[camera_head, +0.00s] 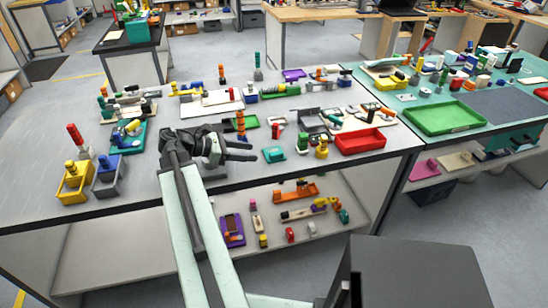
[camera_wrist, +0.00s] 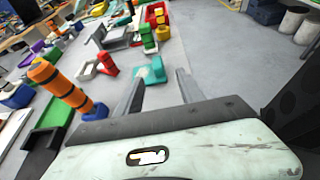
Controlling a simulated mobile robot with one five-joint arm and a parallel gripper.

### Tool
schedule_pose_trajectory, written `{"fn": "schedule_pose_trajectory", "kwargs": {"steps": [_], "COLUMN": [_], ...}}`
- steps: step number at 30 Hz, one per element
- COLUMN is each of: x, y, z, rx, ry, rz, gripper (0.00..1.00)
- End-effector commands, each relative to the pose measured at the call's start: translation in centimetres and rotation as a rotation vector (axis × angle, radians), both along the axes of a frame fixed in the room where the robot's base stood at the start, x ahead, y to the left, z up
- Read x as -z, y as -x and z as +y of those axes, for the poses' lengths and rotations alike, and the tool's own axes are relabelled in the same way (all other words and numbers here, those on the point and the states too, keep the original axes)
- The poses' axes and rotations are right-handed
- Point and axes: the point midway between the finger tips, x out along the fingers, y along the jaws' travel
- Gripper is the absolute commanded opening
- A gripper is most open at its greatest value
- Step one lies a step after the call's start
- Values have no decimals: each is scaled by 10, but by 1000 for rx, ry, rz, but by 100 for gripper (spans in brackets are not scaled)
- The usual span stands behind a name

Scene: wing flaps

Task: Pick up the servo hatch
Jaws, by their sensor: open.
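A small teal piece with a raised part on top (camera_head: 274,154) lies on the table just right of my gripper. It looks like the servo hatch, but I cannot be sure. My gripper (camera_head: 253,152) is low over the table, its two fingers apart and pointing right toward the teal piece. In the wrist view the teal piece (camera_wrist: 152,70) lies ahead, beyond the fingertips of my gripper (camera_wrist: 156,80) and roughly between them. Nothing is between the fingers, and they look apart from the piece.
An orange-and-black striped post (camera_wrist: 58,82) stands beside my gripper. A red tray (camera_head: 360,141) and a yellow part (camera_head: 321,150) stand to the right. The table's front edge is close.

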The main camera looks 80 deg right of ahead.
Motion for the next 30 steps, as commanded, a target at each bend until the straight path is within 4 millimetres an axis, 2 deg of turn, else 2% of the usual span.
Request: {"fn": "schedule_pose_trajectory", "kwargs": {"steps": [5, 9, 15, 20, 24, 29, 30], "x": [4, 12, 15, 30, 35, 33, 33], "y": [7, 21, 27, 45, 61, 61, 61], "z": [-3, -10, -16, -31, -38, -39, -39], "rx": [4, 5, 4, 6, 4, 2, 2], "ry": [0, 1, 0, 0, 1, 1, 1], "rz": [-1, -1, -1, -1, -2, -2, -2], "gripper": [45, 45, 45, 45, 45, 45, 43]}}
